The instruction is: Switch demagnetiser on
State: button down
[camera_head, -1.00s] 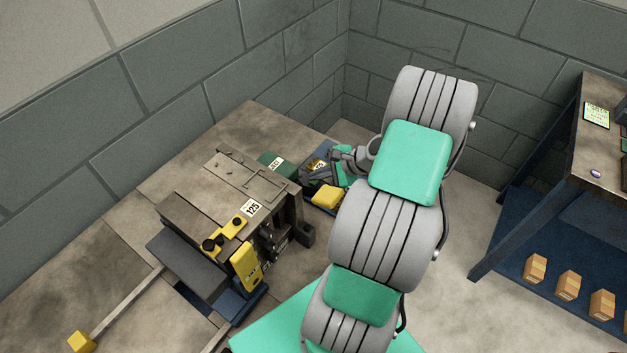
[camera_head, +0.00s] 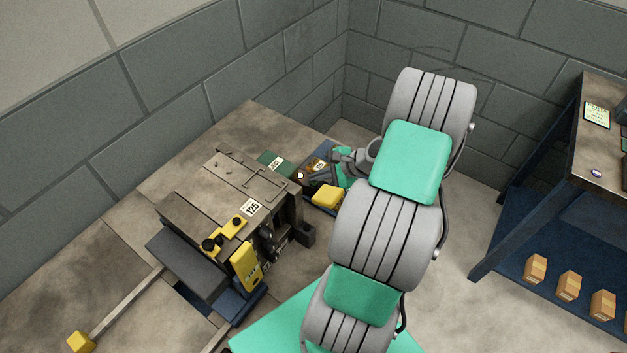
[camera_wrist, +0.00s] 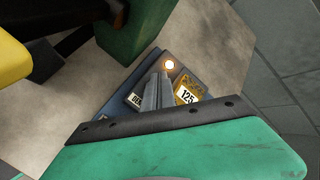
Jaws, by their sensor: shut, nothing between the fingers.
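A low dark blue unit (camera_wrist: 172,52) lies in front of my gripper in the wrist view. It bears a glowing round lamp (camera_wrist: 169,65), a yellow plate marked 125 (camera_wrist: 189,93) and a small pale label (camera_wrist: 134,99). It may be the demagnetiser; its name is not readable. My gripper (camera_wrist: 160,80) is shut and empty, its fingers over the unit between the two labels, with the tips just below the lamp. Whether they touch is unclear, and any switch there is hidden by the fingers. In the head view my gripper (camera_head: 312,178) is small and partly hidden by my arm.
A green box (camera_head: 277,163) stands beside the unit, and also shows in the wrist view (camera_wrist: 140,25). A large grey-brown mould block (camera_head: 225,195) marked 125 stands to the left. A yellow block (camera_head: 327,197) is close to my gripper. Block walls enclose the corner.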

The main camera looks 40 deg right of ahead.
aim_at(317, 183)
jog(key=shift+r+p, duration=0.4)
jog(key=shift+p, duration=0.1)
notch_tip(317, 183, up, 6)
jog(key=p, duration=0.5)
dwell(1.0)
